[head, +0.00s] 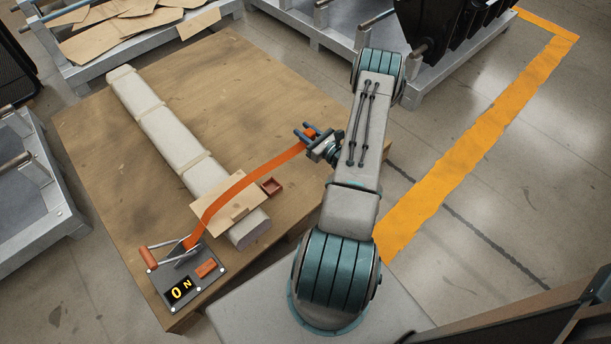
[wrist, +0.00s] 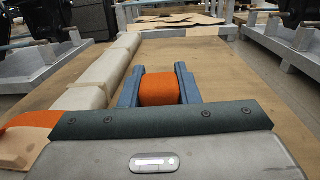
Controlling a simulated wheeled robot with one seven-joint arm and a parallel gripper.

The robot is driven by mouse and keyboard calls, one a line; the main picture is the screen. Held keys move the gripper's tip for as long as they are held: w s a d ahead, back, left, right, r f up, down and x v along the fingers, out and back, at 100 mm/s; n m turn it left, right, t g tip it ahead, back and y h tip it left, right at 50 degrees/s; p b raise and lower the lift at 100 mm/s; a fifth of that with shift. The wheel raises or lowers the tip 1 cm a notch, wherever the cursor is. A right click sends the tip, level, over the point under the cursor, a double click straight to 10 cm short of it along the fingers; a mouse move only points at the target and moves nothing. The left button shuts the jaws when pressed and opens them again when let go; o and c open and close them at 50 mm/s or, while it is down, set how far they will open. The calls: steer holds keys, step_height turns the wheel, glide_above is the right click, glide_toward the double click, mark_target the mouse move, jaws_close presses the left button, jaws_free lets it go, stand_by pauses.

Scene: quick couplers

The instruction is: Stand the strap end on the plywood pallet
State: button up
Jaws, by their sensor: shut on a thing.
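An orange strap (head: 238,186) runs from a ratchet device (head: 178,255) at the front corner of the plywood pallet (head: 255,80) up over a long wrapped bundle. Its free end is in my gripper (head: 309,132), which is shut on it above the right part of the pallet. In the wrist view the strap end (wrist: 159,89) shows as an orange block between the two blue fingers of my gripper (wrist: 159,88). The bundle (head: 165,130) lies lengthwise on the pallet. Whether the strap end touches the pallet, I cannot tell.
A tan card piece (head: 222,205) lies over the bundle under the strap. Metal racks stand around the pallet. The pallet's right and far parts are bare.

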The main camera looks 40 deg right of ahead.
steer(key=s+d+f, duration=0.6)
steer(key=s+f, duration=0.2)
steer(key=f, duration=0.1)
steer(key=shift+m+h, duration=0.3)
steer(key=shift+h, duration=0.1)
steer(key=shift+w+a+f+b, duration=0.8)
steer(key=shift+w+a+f, duration=0.3)
steer(key=shift+w+f, duration=0.55)
steer(key=shift+w+a+f+b, duration=0.95)
steer(key=shift+w+f, duration=0.55)
steer(key=shift+f, duration=0.4)
steer(key=shift+w+a+f+b, duration=0.7)
steer(key=shift+w+a+f, duration=0.5)
steer(key=shift+w+f, duration=0.45)
steer(key=shift+s+f, duration=0.1)
steer(key=shift+f, duration=0.05)
steer(key=shift+f, duration=0.15)
steer(key=o, duration=1.1)
steer(key=shift+c, duration=0.2)
